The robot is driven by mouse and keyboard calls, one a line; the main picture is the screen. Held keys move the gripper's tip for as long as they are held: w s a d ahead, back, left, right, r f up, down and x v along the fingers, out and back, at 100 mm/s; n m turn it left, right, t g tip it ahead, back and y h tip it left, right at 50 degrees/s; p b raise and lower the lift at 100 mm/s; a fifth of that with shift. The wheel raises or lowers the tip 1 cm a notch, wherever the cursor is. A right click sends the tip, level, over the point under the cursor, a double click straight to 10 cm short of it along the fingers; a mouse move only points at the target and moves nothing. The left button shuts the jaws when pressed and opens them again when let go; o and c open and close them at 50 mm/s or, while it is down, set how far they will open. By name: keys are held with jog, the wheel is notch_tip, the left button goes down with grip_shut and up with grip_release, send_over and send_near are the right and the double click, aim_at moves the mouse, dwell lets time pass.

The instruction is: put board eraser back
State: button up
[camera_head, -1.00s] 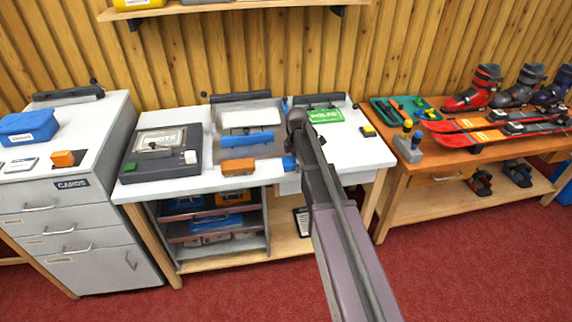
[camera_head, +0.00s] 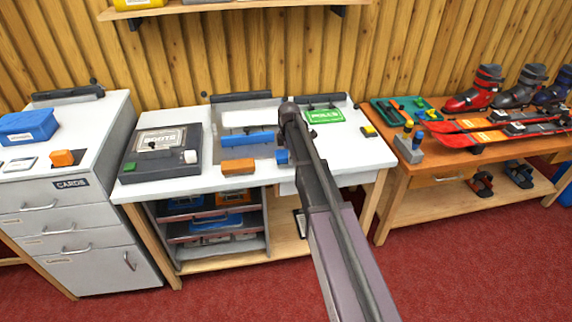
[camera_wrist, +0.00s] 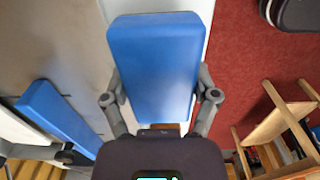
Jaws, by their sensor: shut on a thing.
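My gripper (camera_wrist: 160,97) is shut on a blue block (camera_wrist: 153,60), which looks like the board eraser, with a finger on each side of it. In the head view the held blue block (camera_head: 282,157) shows beside my arm's end, over the front right of the white bench; my arm hides the gripper there. I cannot tell its exact height. A long blue bar (camera_head: 247,138) lies at the grey recess in the middle of the bench. It also shows at the left of the wrist view (camera_wrist: 60,115).
An orange-brown block (camera_head: 238,166) lies at the bench's front edge. A small yellow-and-black item (camera_head: 368,130) lies at the right. The bench's right front is mostly clear.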

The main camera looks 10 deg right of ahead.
jog(key=shift+s+f+b, duration=0.1)
jog(key=shift+f+b, duration=1.1)
jog(key=shift+f, duration=0.35)
jog(key=shift+f, duration=0.15)
jog(key=o, duration=0.9)
jog(key=shift+c, duration=0.2)
jog(key=shift+r, duration=0.2)
notch_tip(320, 180, up, 12)
jog(key=p, duration=1.2)
jog(key=shift+s, duration=0.1)
